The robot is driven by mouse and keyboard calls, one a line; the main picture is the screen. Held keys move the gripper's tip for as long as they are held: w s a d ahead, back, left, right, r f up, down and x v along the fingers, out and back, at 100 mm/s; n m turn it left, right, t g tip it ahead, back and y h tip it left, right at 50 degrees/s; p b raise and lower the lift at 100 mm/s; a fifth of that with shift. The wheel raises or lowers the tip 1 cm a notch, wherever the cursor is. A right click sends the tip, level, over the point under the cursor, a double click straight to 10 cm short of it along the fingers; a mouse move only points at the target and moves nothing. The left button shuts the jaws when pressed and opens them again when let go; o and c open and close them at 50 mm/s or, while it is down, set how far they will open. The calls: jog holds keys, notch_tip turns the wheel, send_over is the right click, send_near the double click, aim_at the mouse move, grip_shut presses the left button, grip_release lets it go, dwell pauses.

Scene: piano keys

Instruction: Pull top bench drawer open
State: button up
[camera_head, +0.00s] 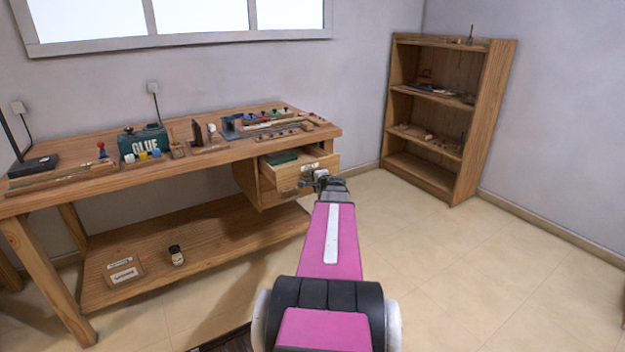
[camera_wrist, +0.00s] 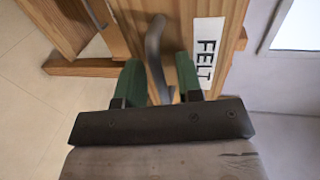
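The top bench drawer (camera_head: 290,175) under the right end of the wooden workbench (camera_head: 215,158) stands partly open, with green material visible inside. In the wrist view its front carries a white FELT label (camera_wrist: 206,55) and a grey curved handle (camera_wrist: 154,45). My gripper (camera_head: 322,183) is at the drawer front. In the wrist view my gripper (camera_wrist: 160,78) has its two green fingers apart, one on each side of the handle. A gap shows between the handle and the fingers. Whether either finger touches it is unclear.
A lower drawer (camera_head: 283,197) sits beneath the top one, partly hidden. A wooden shelf unit (camera_head: 392,100) stands at the back right. The tiled floor (camera_head: 450,250) right of the bench is clear.

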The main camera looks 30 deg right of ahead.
jog(key=v, duration=1)
jog(key=shift+s, duration=0.35)
jog(key=shift+r, duration=0.1)
jog(key=w+a+f+n+g+y, duration=0.1)
jog(key=a+f+n+g+y, duration=0.3)
jog(key=a, duration=0.8)
jog(key=w+a+f+n+g+y, duration=0.1)
jog(key=a+f+n+g, duration=0.3)
jog(key=a, duration=0.8)
jog(key=s+a+f+n+g+h, duration=0.2)
jog(key=s+a+n, duration=0.3)
jog(key=a, duration=0.4)
jog(key=s+a+f+n+g+h, duration=0.3)
jog(key=s+a+n+g, duration=0.2)
jog(key=a, duration=0.5)
jog(key=shift+f+g, duration=0.3)
jog(key=shift+f, duration=0.1)
jog(key=shift+s, duration=0.1)
